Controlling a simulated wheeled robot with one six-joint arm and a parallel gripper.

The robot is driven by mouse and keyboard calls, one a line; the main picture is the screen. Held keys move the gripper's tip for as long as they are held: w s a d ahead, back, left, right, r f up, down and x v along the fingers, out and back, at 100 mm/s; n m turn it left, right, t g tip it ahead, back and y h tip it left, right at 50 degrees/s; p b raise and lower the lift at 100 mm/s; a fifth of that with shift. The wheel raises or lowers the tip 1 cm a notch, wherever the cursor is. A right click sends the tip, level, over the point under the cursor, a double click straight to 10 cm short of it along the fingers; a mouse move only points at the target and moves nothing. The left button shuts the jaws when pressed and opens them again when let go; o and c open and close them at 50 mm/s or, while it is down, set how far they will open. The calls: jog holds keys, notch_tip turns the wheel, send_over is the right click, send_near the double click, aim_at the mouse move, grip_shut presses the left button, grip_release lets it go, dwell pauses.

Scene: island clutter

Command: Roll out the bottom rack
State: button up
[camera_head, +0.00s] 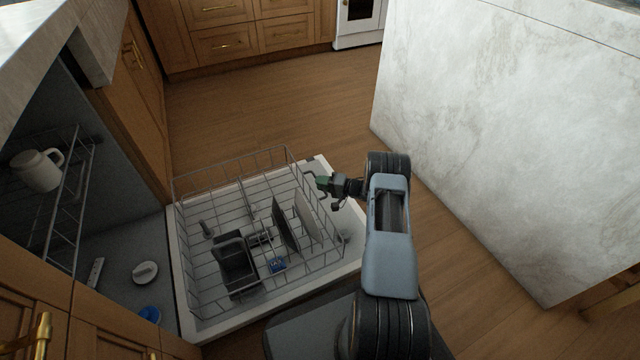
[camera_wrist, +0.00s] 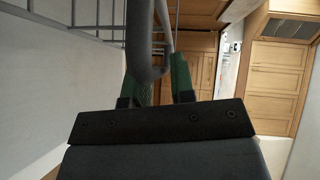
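The bottom rack (camera_head: 228,172), a grey wire basket, sits out over the lowered dishwasher door (camera_head: 190,310), clear of most of the tub. It holds a dark cutlery basket (camera_head: 236,262), plates on edge (camera_head: 284,225) and a small blue item (camera_head: 277,264). My gripper (camera_head: 322,185) is at the rack's right end wall, by its top wires. In the wrist view, the green fingers (camera_wrist: 165,82) stand apart, with a gap between them. A grey curved bar (camera_wrist: 148,50) crosses close to the left finger; I cannot tell whether it touches.
The upper rack (camera_head: 68,215) stays inside the tub at left with a white mug (camera_head: 40,170). A white dish (camera_head: 145,272) and a blue one (camera_head: 150,314) lie in the tub. A marble island (camera_head: 510,130) stands at right. Wooden floor (camera_head: 280,110) is free beyond the rack.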

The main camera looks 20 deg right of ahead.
jog(key=shift+o, duration=1.1)
jog(key=shift+w+a, duration=0.1)
jog(key=p+v, duration=0.4)
jog(key=v, duration=1)
jog(key=shift+w, duration=0.1)
